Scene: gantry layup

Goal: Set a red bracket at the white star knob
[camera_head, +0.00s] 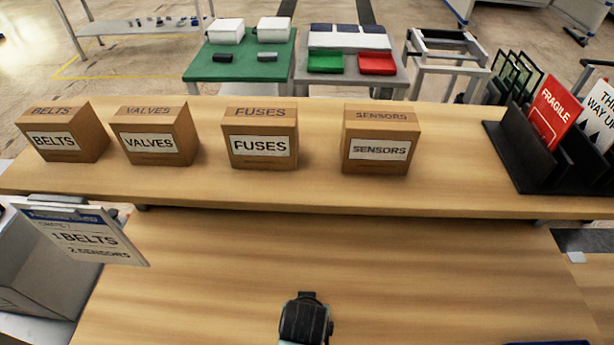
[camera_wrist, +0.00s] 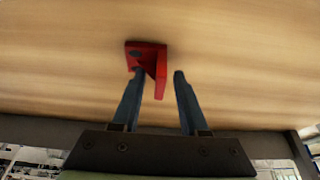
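A red bracket (camera_wrist: 150,58) shows in the wrist view against the wooden surface, with a flat plate and an upright flange. My gripper (camera_wrist: 159,73) is open there. Its left finger overlaps the bracket's plate in the picture, and the flange lies between the two fingers. The right finger is apart from the bracket. I cannot tell whether the left finger touches it. In the head view only a dark part of my arm shows at the bottom middle; the fingers and the bracket are hidden. I see no white star knob in either view.
On the raised wooden shelf (camera_head: 300,190) stand boxes labelled BELTS (camera_head: 65,132), VALVES (camera_head: 155,134), FUSES (camera_head: 261,137) and SENSORS (camera_head: 380,138). A black rack (camera_head: 520,150) with signs is at right. A clipboard (camera_head: 85,235) hangs at left. The lower tabletop (camera_head: 430,270) is mostly clear.

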